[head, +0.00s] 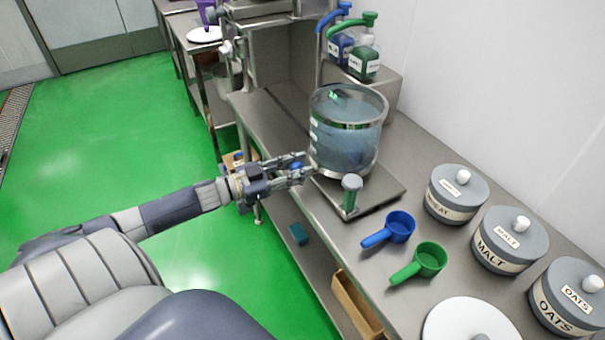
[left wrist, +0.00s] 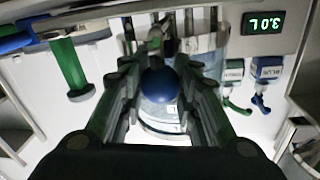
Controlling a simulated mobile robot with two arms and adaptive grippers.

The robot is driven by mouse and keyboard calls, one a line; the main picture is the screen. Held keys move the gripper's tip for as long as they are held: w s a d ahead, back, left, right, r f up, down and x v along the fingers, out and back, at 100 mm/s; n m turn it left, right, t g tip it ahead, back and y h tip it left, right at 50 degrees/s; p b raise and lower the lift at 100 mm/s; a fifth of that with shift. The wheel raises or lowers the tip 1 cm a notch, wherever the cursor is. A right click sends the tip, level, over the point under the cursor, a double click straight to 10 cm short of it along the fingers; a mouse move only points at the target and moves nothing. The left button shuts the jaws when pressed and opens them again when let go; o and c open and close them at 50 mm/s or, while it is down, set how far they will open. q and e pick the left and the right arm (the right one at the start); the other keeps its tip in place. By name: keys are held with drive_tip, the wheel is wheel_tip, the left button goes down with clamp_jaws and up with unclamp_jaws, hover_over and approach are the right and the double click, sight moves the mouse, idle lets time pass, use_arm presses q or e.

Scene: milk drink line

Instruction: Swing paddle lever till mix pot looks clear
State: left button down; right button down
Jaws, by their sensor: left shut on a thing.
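The mix pot (head: 347,143) is a glass vessel with a metal rim, standing on a metal plate at the bench edge. What it holds looks see-through and pale blue-grey. My left gripper (head: 296,168) reaches the pot's near left side, with its fingers closed about a blue ball knob (left wrist: 160,85), which I take as the paddle lever's end. The knob is mostly hidden by the fingers in the head view. Part of the pot also shows behind the knob in the left wrist view. My right gripper is not in view.
A green post with a grey cap (head: 351,190) stands just in front of the pot. A blue scoop (head: 399,226) and a green scoop (head: 430,258) lie nearby, beside lidded jars (head: 457,193). Pump bottles (head: 364,62) stand behind.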

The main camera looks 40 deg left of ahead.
use_arm(q)
drive_tip(key=shift+w+a, duration=0.2)
drive_tip(key=shift+a, duration=0.35)
drive_tip(key=c, duration=1.2)
unclamp_jaws()
drive_tip(key=shift+s+a, duration=0.1)
drive_tip(key=shift+s, duration=0.1)
drive_tip(key=shift+s+a, duration=0.15)
drive_tip(key=shift+s, duration=0.15)
drive_tip(key=v, duration=1.1)
drive_tip(key=shift+s, duration=0.2)
